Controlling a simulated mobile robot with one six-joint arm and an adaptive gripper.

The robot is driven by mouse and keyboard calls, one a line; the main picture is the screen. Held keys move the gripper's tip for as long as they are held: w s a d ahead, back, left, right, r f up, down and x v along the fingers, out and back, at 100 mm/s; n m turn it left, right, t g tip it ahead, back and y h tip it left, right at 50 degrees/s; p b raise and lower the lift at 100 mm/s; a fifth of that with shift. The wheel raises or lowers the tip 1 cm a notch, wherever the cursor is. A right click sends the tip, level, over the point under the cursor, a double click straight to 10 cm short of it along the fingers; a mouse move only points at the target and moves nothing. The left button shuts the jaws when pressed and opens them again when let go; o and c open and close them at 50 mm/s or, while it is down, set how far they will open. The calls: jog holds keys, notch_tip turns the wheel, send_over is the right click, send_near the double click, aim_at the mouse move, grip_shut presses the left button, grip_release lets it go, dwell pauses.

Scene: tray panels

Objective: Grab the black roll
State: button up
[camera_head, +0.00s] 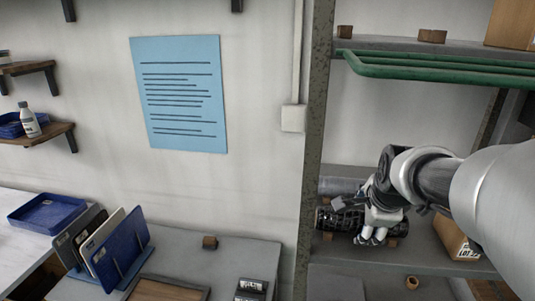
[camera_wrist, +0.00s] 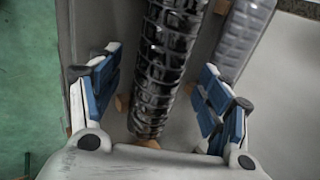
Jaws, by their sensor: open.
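The black roll (camera_head: 340,219) lies on its side on the shelf at the right in the head view. It has a glossy grid-like surface. In the wrist view the black roll (camera_wrist: 165,65) runs lengthwise between my two open fingers, with space on both sides. In the wrist view my gripper (camera_wrist: 155,95) is open with blue finger pads, and neither pad visibly touches the roll. How deep the fingers reach around it is not clear.
A grey roll (camera_wrist: 246,35) lies close beside the black roll, near the right finger. Small brown blocks (camera_wrist: 122,102) sit at the roll's sides. A metal post (camera_head: 313,130) stands left of the shelf. A cardboard box (camera_head: 452,236) is right of my gripper.

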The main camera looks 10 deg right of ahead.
jog(key=shift+x, duration=0.85)
jog(key=shift+a, duration=0.1)
jog(key=shift+c, duration=0.2)
jog(key=c, duration=1.3)
jog(key=shift+r, duration=0.1)
jog(key=shift+c, duration=0.7)
jog(key=shift+w+r, duration=0.1)
jog(key=shift+r, duration=0.05)
